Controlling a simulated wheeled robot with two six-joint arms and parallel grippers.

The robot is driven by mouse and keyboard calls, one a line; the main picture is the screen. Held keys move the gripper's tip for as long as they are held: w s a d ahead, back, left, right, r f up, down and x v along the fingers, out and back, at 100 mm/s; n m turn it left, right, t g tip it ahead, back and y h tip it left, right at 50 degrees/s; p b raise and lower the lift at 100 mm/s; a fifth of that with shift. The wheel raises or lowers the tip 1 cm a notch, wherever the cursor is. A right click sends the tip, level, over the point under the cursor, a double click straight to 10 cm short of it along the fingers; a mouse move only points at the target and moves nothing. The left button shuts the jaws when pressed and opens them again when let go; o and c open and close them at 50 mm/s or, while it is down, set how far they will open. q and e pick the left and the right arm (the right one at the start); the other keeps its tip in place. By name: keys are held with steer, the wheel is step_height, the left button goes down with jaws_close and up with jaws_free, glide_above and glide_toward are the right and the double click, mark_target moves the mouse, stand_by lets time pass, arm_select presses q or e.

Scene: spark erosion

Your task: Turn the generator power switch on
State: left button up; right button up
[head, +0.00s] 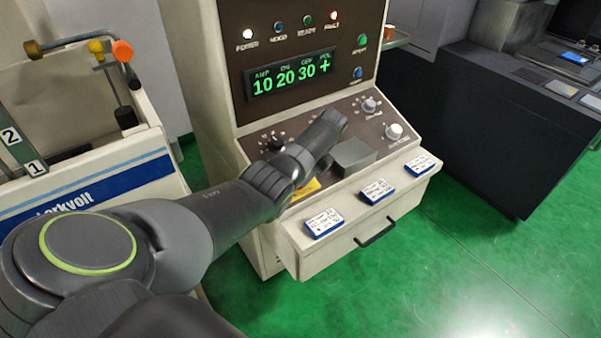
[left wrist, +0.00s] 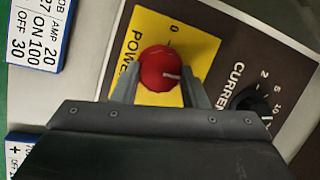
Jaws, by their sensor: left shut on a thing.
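The generator (head: 220,60) stands in the middle of the head view, with a sloped control panel. Its power switch is a round red knob (left wrist: 158,70) on a yellow plate in the left wrist view, with a 0 printed above it. The knob's white mark points to the right in that view, not at the 0. My left gripper (left wrist: 162,88) is shut on the knob, one finger on each side. In the head view my left arm hides the knob; only a bit of the yellow plate (head: 306,190) shows. My right gripper is not in view.
A black current knob (left wrist: 250,98) sits right of the yellow plate. Several cards, one of them (head: 323,223), lie on the ledge above a drawer handle (head: 377,233). The display (head: 290,76) is lit green. A machine (head: 90,180) stands left, a dark cabinet (head: 470,130) right.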

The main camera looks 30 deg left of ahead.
arm_select(q)
steer(key=shift+w+d+m, duration=0.1)
steer(key=shift+m, duration=0.4)
steer(key=shift+r+y, duration=0.1)
steer(key=shift+y, duration=0.2)
steer(key=o, duration=1)
steer(key=shift+c, duration=0.2)
